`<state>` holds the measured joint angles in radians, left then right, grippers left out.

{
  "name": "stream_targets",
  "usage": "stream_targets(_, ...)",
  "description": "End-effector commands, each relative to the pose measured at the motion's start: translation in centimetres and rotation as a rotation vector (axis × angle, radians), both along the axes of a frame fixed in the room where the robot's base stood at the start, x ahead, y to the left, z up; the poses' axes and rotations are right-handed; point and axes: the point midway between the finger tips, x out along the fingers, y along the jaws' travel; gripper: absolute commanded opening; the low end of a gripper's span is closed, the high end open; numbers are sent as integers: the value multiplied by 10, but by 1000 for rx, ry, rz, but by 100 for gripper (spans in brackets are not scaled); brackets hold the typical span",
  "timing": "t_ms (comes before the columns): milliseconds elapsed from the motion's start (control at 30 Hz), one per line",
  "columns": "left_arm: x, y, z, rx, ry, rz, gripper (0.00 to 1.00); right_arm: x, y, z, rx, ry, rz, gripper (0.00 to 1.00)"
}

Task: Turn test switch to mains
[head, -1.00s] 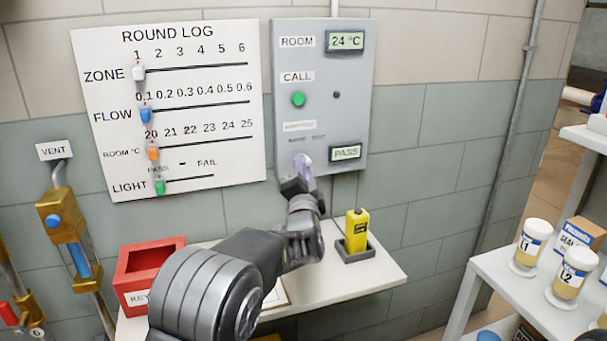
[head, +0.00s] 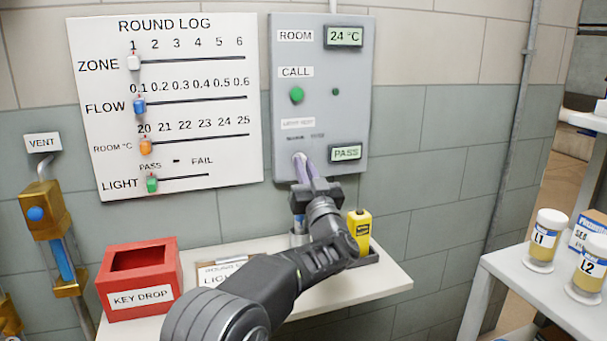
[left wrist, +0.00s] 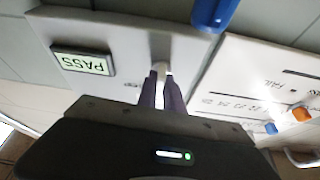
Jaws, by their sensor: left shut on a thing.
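The grey wall panel (head: 355,110) carries a small light knob, the test switch (head: 298,156), under the "LIGHT TEST" label and beside the PASS display (head: 346,153). My left gripper (head: 303,166) reaches up to the switch from below, its fingers shut on the knob. In the left wrist view the two dark fingers (left wrist: 161,76) close around the pale switch knob (left wrist: 161,67), with the PASS display (left wrist: 84,64) to the left. The fingers hide most of the knob, so I cannot tell its setting. My right gripper is not in view.
A round log board (head: 195,85) with sliders hangs left of the panel. Below, a shelf (head: 385,290) holds a red key drop box (head: 140,280) and a yellow device (head: 360,232). A side shelf (head: 520,285) with jars stands at right.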

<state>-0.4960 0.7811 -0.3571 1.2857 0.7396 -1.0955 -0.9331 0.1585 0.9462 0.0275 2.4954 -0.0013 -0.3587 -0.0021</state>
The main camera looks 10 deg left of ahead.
Motion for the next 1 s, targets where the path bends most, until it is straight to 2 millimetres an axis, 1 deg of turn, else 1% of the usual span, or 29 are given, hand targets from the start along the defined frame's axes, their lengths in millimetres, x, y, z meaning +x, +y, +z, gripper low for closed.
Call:
stream_targets(33, 0, 0, -3, -20, -9, 1, 0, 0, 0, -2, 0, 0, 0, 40)
stream_targets(233, 1, -1, -2, -72, -42, -1, 0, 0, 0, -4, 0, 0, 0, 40)
stream_targets(667, 0, -1, -1, -87, -51, 0, 0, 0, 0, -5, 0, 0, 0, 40)
stream_targets(700, 0, -1, -1, -87, -51, 0, 12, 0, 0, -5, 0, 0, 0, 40)
stream_targets(933, 0, -1, -1, -84, -51, -1, 31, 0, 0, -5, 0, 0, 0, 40)
stream_targets(967, 0, -1, -1, -84, -52, -1, 33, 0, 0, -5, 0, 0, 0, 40)
stream_targets(1000, 0, -1, 0, -84, -52, 0, 33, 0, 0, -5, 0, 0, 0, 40)
